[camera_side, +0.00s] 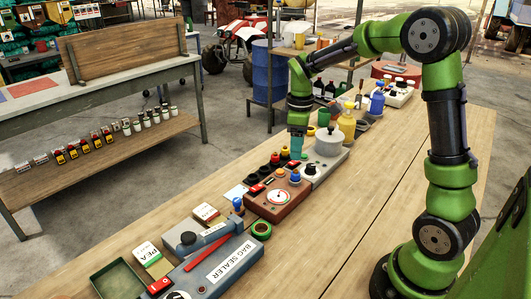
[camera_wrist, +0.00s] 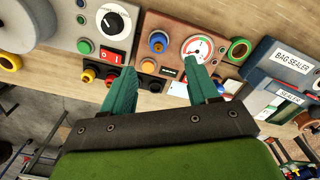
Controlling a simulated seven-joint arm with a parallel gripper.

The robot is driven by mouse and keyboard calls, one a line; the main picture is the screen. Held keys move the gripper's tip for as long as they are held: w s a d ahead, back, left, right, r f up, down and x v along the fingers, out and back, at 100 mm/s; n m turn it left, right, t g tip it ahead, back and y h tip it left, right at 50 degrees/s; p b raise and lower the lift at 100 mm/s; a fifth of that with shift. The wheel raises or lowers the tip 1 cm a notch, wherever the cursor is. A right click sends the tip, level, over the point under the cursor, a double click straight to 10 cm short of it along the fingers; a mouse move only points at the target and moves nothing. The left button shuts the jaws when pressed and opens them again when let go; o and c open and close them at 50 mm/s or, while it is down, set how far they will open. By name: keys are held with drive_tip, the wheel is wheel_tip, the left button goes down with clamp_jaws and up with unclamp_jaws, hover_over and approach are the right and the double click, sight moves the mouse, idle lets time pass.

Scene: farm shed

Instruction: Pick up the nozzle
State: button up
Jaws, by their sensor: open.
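I cannot single out the nozzle for certain in either view. My gripper (camera_side: 296,151) points down over the workbench, beside the white machine with the round grey lid. In the wrist view my gripper's teal fingers (camera_wrist: 160,75) are spread apart with nothing held between them. Beyond the fingertips is the brown gauge box (camera_wrist: 165,25), with a blue knob (camera_wrist: 158,42) and a round red-and-white dial (camera_wrist: 197,47). A row of dark pieces with red and yellow tops (camera_side: 275,160) stands beside the boxes; my fingers partly cover this area in the wrist view.
The white machine (camera_side: 326,162) stands close to my gripper. A blue-topped piece (camera_side: 238,205), a green ring (camera_side: 261,229) and the bag sealer (camera_side: 215,265) lie nearer the camera. Bottles, including a yellow one (camera_side: 347,125), crowd the far side. The bench's right part is bare.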

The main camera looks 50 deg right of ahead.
sight(296, 170)
wheel_tip(296, 170, down, 9)
drive_tip(key=shift+d+r, duration=0.1)
drive_tip(key=shift+r, duration=0.1)
clamp_jaws()
idle(0.5)
